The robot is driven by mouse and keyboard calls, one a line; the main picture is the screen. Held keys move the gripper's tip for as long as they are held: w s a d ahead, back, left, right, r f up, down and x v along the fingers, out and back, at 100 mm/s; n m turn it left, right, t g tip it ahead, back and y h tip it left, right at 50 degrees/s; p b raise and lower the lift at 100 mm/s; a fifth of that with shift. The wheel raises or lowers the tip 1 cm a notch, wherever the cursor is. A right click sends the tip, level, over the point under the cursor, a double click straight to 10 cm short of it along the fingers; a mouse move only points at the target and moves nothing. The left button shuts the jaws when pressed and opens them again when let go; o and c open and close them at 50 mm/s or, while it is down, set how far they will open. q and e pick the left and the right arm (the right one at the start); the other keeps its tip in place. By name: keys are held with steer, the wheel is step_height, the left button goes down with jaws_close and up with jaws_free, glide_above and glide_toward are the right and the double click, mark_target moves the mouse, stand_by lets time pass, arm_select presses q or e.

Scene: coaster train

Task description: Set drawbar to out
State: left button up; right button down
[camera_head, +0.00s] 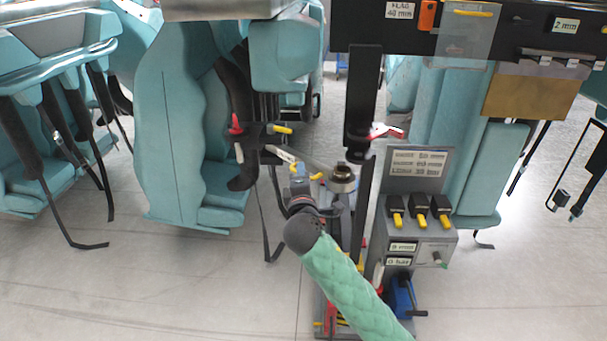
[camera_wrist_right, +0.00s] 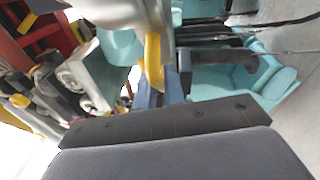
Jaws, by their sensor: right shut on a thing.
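My right gripper (camera_head: 301,170) reaches up from the bottom on a green-sleeved arm, beside the round metal collar (camera_head: 343,178) of the dark upright column. It is shut on a yellow handle (camera_head: 316,176). In the right wrist view the yellow handle (camera_wrist_right: 153,62) stands at the blue fingertips (camera_wrist_right: 163,92), against a grey metal body. A pale metal bar (camera_head: 281,154) lies just behind the gripper. I cannot tell for sure which part is the drawbar or how far out it is; the gripper partly hides this spot. My left gripper is not in view.
A control box with several yellow-tipped levers (camera_head: 421,219) stands close at right, with a blue crank unit (camera_head: 401,297) below. Red and yellow handles (camera_head: 236,124) sit on a dark bracket behind left. Teal seats (camera_head: 182,115) flank the column. The floor at lower left is clear.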

steer(key=shift+f, duration=0.15)
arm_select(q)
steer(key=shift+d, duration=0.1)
arm_select(e)
steer(key=c, duration=1.5)
jaws_free()
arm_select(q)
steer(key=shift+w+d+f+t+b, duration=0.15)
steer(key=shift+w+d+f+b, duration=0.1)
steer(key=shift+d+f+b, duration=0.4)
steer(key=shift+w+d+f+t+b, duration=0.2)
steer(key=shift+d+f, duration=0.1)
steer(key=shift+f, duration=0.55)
arm_select(e)
steer(key=s, duration=0.7)
steer(key=shift+s+a+f, duration=0.25)
steer(key=shift+s+f, duration=0.15)
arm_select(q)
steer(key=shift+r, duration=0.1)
